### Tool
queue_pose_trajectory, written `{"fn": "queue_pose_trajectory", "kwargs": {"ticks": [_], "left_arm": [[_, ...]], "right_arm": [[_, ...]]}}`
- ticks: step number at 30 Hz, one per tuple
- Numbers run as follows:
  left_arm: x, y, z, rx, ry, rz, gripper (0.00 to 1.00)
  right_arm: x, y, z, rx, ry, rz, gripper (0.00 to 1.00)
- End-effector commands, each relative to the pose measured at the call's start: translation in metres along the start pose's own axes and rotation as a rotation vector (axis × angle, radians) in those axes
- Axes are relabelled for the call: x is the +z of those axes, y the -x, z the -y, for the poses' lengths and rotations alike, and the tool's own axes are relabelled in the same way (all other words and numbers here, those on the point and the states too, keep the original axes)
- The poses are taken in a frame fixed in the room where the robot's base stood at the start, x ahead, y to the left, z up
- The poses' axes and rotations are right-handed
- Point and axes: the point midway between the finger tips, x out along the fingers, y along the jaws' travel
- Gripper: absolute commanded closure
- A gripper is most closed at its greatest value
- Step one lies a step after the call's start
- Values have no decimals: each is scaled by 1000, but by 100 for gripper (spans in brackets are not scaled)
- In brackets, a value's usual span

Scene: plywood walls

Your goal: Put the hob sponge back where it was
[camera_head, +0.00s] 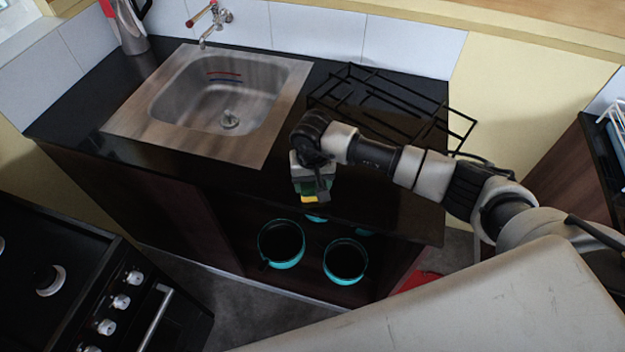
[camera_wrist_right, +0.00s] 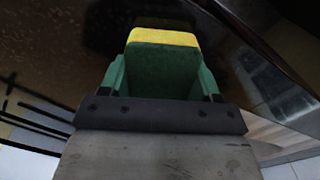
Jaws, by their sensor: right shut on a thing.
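The sponge, yellow with a green side, is in my right gripper (camera_head: 318,190). In the head view a small yellow part of the sponge (camera_head: 309,199) shows below the fingers. In the right wrist view the sponge (camera_wrist_right: 163,38) sits between the two green fingers of the gripper (camera_wrist_right: 160,75), which are shut on it. The gripper holds it near the front edge of the black counter, right of the sink (camera_head: 228,100); the exact height above the counter is hard to tell. The hob (camera_head: 28,262) is at the lower left. My left gripper is not in view.
A black wire rack (camera_head: 385,98) stands on the counter behind my right arm. Teal pots (camera_head: 282,243) (camera_head: 345,260) sit on the open shelf below. Grey floor lies between the hob and the counter.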

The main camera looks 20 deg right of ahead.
Motion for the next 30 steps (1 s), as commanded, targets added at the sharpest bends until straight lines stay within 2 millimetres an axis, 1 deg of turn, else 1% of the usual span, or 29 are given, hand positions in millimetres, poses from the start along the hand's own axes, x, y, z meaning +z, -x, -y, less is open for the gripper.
{"fn": "queue_pose_trajectory", "kwargs": {"ticks": [2,3,7,14,18,20,23,30], "left_arm": [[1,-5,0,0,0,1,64],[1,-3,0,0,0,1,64],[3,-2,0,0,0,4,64],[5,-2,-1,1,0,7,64],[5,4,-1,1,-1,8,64],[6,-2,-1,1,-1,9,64],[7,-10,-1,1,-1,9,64],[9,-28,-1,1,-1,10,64]], "right_arm": [[0,-4,0,0,0,0,57],[0,-2,0,0,0,0,32],[0,-2,0,0,0,0,12],[0,-2,0,0,0,0,12],[0,4,0,0,0,1,12],[-1,7,0,-1,0,-3,12],[-1,25,0,-1,2,-6,12],[-1,78,0,0,1,-6,12]]}}
